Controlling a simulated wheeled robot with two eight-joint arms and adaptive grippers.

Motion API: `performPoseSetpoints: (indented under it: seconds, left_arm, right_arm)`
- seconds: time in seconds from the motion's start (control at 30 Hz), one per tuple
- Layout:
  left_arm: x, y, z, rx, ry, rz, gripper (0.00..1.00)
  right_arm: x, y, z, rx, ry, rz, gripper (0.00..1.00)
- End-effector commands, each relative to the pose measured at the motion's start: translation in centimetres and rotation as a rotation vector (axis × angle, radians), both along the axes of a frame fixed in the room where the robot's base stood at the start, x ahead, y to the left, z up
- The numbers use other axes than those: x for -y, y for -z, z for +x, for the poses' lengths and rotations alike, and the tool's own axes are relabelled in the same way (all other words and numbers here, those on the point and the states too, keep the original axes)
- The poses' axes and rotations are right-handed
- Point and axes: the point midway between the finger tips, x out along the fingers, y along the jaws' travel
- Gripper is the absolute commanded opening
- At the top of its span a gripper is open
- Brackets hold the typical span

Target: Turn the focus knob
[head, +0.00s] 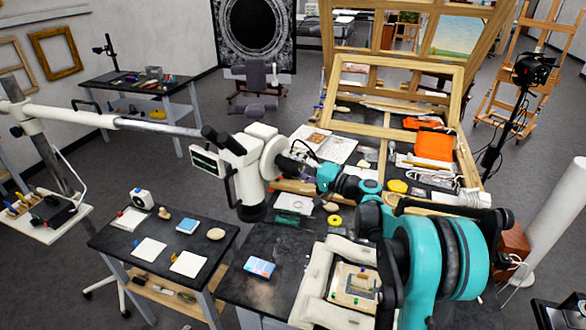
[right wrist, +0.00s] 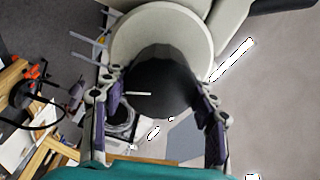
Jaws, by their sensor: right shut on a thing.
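A white stereo microscope (head: 246,160) hangs from a long boom that comes in from the left, over the dark worktable. Its focus knob is a black round cylinder on the side facing my right arm; in the right wrist view the knob (right wrist: 160,80) sits in front of a round white housing (right wrist: 135,35). My right gripper (head: 294,168) reaches in from the right and is shut on the knob. In the right wrist view its two fingers are on the knob's left and right sides. In the head view the gripper largely hides the knob. My left gripper is not in view.
Below stands a dark worktable (head: 262,288) with a padded white cradle (head: 311,285) holding a small panel. A side table (head: 160,263) with cards and small items is to the left. Wooden frames, an orange box (head: 433,146) and papers lie behind my right arm.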

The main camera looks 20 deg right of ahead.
Motion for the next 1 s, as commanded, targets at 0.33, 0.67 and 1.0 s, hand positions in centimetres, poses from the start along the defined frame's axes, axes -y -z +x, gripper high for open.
performPoseSetpoints:
  seconds: [0.33, 0.67, 1.0]
  left_arm:
    - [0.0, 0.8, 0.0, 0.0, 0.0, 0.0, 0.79]
    - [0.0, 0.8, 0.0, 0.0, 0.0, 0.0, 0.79]
    - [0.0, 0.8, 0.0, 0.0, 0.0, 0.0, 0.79]
  right_arm:
    - [-0.05, 0.1, 0.0, -0.073, -0.001, 0.084, 0.29]
    - [-0.06, 0.05, -0.01, -0.08, -0.002, 0.091, 0.29]
    - [-0.03, 0.05, 0.0, -0.079, -0.001, 0.091, 0.79]
